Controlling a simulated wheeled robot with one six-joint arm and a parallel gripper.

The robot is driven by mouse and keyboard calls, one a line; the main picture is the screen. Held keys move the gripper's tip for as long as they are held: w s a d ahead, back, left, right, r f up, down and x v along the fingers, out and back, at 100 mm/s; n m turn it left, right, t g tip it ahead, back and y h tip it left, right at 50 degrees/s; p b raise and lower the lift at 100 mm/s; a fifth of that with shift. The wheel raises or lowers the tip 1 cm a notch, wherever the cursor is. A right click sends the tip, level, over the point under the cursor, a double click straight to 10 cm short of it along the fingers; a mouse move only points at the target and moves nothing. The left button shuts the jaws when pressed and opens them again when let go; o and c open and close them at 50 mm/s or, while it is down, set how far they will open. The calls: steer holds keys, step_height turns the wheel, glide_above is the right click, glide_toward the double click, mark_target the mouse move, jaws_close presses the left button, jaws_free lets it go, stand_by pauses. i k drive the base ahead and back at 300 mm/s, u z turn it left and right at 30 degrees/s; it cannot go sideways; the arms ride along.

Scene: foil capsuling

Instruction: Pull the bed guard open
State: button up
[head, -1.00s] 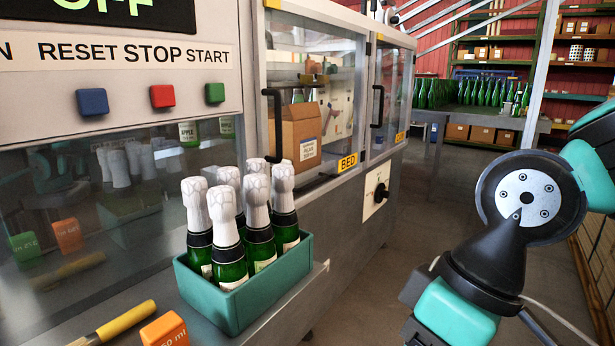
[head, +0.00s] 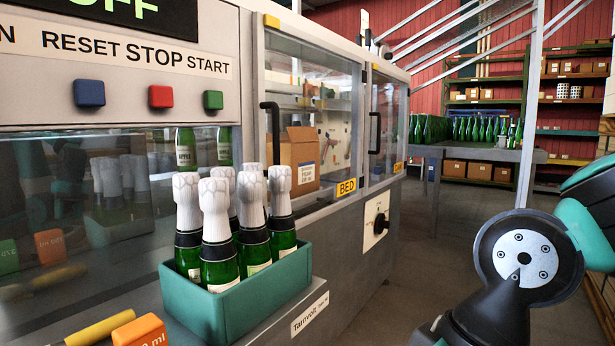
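The bed guard (head: 342,115) is a clear panel in a grey frame on the machine, with a yellow BED label (head: 346,187) at its lower right. It looks shut. Its black upright bar handle (head: 272,143) is at its left edge. A cardboard box (head: 300,160) shows behind the panel. A second guard (head: 387,115) with its own black handle (head: 374,132) is to the right. My arm shows at the lower right, well apart from the bed guard. My gripper is out of view.
A green crate (head: 240,305) of foil-topped bottles stands on the ledge before the bed guard. An orange block (head: 138,331) and a yellow-handled tool (head: 95,331) lie to its left. Floor right of the machine is clear.

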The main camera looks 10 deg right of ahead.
mark_target(260, 20)
steer(key=z, duration=0.55)
steer(key=k, duration=0.7)
steer(key=z, duration=0.9)
steer(key=k, duration=0.55)
steer(key=u, duration=0.3)
steer(key=i, duration=0.7)
steer(key=u, duration=0.9)
steer(key=i, duration=1)
